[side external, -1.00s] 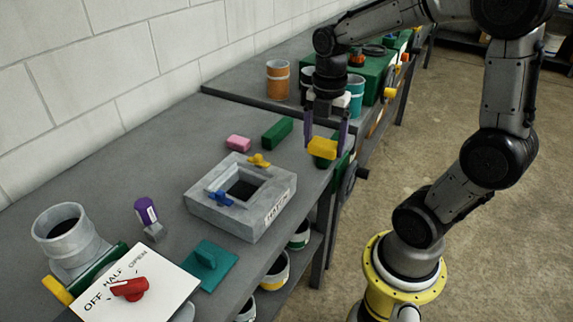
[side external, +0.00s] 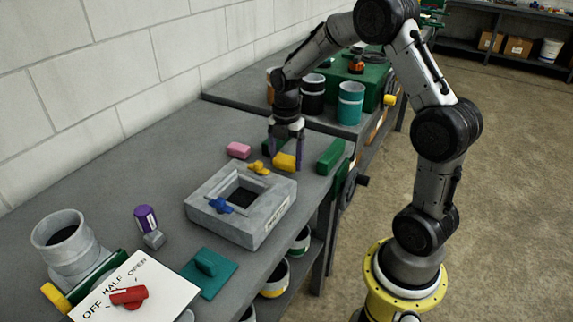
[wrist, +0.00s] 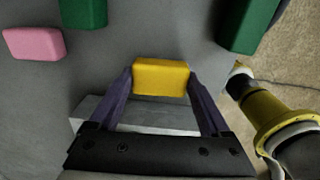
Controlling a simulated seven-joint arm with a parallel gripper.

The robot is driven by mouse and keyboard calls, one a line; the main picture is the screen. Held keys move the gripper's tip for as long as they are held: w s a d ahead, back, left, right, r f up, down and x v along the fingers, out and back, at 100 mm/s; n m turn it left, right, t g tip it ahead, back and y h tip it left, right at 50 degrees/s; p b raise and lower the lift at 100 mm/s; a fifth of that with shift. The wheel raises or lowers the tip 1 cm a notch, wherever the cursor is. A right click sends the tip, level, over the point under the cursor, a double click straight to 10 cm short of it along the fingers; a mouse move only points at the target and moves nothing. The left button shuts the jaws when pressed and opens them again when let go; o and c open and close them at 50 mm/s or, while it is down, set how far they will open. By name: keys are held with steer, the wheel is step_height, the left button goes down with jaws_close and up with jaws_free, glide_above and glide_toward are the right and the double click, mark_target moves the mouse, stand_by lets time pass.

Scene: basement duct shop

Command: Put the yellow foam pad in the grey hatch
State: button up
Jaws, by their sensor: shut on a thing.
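The yellow foam pad (side external: 284,162) is a small block between my gripper's fingers. My gripper (side external: 285,158) is shut on it, just behind the back corner of the grey hatch. In the wrist view the pad (wrist: 160,77) sits between the two purple fingertips. The grey hatch (side external: 245,227) is a square box with a dark square opening in its top and a label on its front. In the wrist view my gripper hides most of the hatch (wrist: 150,111).
A pink block (side external: 238,150) and a green block (side external: 330,157) lie behind the hatch; another green block is mostly hidden by my gripper. A purple-topped item (side external: 146,219), teal plate (side external: 207,272) and white dial panel (side external: 145,284) stand nearer.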

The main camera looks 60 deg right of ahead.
steer(key=shift+f, duration=1.1)
steer(key=shift+s+f, duration=0.1)
steer(key=shift+f, duration=0.15)
steer(key=o, duration=1.2)
steer(key=shift+c, duration=0.2)
steer(key=shift+r, duration=0.1)
